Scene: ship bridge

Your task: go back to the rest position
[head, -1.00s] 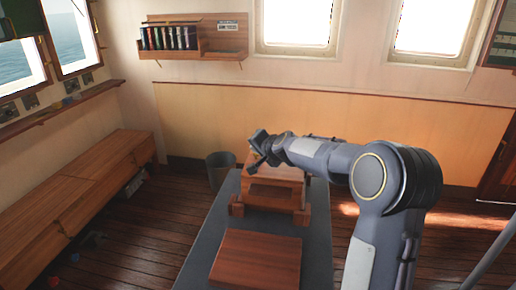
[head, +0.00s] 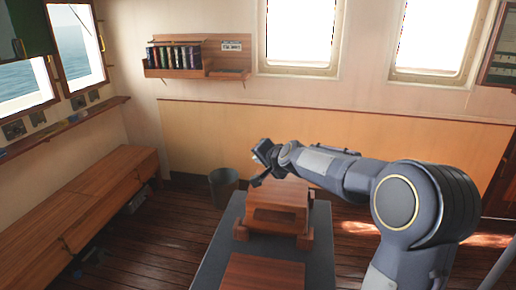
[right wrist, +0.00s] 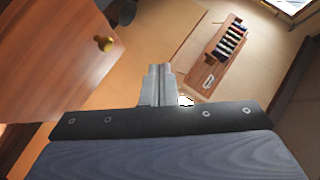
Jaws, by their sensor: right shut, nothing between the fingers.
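My right gripper (head: 259,181) is at the end of the arm that comes in from the right in the head view. It hangs above the left end of a wooden chest-like stand (head: 278,209) on the grey table. In the right wrist view my right gripper (right wrist: 158,72) shows with its fingers together and nothing between them. A wooden face with a brass knob (right wrist: 104,43) is at the upper left of that view, apart from the fingers. My left gripper is not in view.
A flat wooden board (head: 262,272) lies at the front of the grey table (head: 321,252). A bin (head: 223,187) stands behind its left side. A long wooden bench (head: 75,212) runs along the left wall. A book shelf (head: 198,57) hangs on the back wall. Floor is clear between bench and table.

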